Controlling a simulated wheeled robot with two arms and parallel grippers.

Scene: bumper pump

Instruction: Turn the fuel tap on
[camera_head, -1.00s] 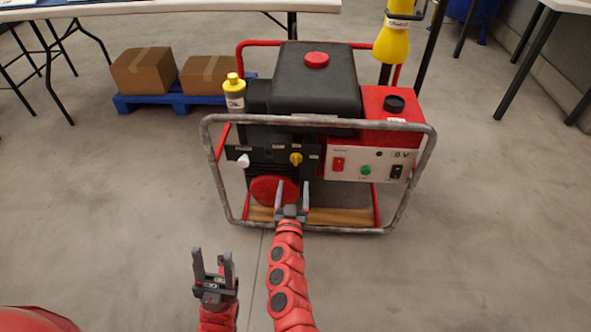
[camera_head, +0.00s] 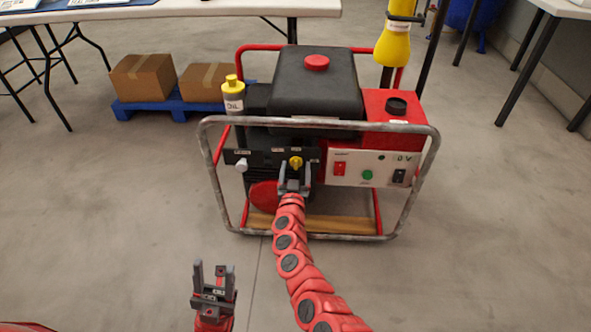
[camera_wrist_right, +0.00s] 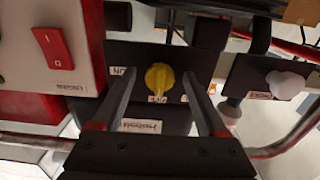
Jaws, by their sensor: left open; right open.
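The fuel tap is a yellow knob (camera_head: 295,162) on the dark front panel of the generator (camera_head: 315,85). In the right wrist view the yellow knob (camera_wrist_right: 158,80) sits between the two fingers, with an ON label (camera_wrist_right: 122,78) to its left and another label below it. My right gripper (camera_head: 294,172) is open, its fingers on either side of the knob; whether they touch it I cannot tell. My left gripper (camera_head: 213,275) is open and empty, low in front of the generator, away from it.
A grey tube frame (camera_head: 330,122) surrounds the generator. A white choke knob (camera_head: 241,165) is left of the tap. A red engine switch (camera_head: 340,168) is to its right. The floor in front is clear.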

